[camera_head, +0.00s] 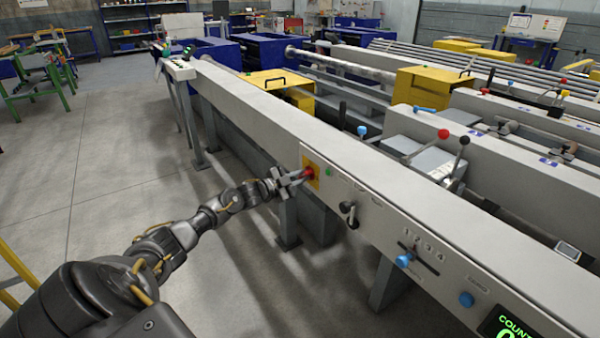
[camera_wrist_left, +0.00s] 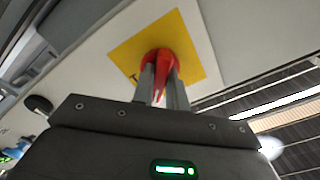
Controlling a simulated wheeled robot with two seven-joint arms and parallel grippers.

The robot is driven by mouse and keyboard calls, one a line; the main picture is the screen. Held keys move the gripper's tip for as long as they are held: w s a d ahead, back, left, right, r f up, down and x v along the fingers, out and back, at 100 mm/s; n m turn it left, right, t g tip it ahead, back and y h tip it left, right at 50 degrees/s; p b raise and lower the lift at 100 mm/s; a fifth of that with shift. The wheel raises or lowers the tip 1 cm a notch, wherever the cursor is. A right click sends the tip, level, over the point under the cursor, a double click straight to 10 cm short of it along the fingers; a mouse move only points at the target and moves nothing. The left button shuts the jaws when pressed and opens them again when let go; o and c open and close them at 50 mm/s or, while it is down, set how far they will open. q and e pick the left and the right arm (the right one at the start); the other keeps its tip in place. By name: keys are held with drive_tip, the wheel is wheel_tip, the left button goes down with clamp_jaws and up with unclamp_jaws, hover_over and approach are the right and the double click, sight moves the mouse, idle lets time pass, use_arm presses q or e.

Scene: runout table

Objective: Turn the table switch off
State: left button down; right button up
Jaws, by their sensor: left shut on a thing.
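The table switch is a red rotary knob (camera_head: 309,173) on a yellow plate (camera_head: 314,182), set in the front face of the long grey runout table (camera_head: 420,238). My left gripper (camera_head: 299,176) reaches it from the left and is shut on the red knob. In the left wrist view the two fingers (camera_wrist_left: 161,88) stand on either side of the red knob (camera_wrist_left: 160,58), in front of the yellow plate (camera_wrist_left: 195,42). The fingers partly cover the knob. Writing on the plate is mostly hidden. My right gripper is not in view.
Further right are a black lever (camera_head: 348,212), a blue knob on a numbered slot (camera_head: 404,260), another blue knob (camera_head: 466,299) and a counter display (camera_head: 510,325).

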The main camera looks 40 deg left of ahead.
use_arm(q)
drive_tip(key=n+p, duration=0.3)
drive_tip(key=n, duration=0.2)
drive_tip(key=shift+r+n, duration=0.1)
drive_tip(key=shift+n, duration=0.3)
drive_tip(key=shift+n+p, duration=0.8)
drive_tip(key=shift+n, duration=0.7)
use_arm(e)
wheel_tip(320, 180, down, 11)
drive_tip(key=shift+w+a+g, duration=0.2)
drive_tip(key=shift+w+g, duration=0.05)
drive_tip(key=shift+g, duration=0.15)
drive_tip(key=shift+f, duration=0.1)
use_arm(q)
drive_tip(key=c, duration=1.4)
unclamp_jaws()
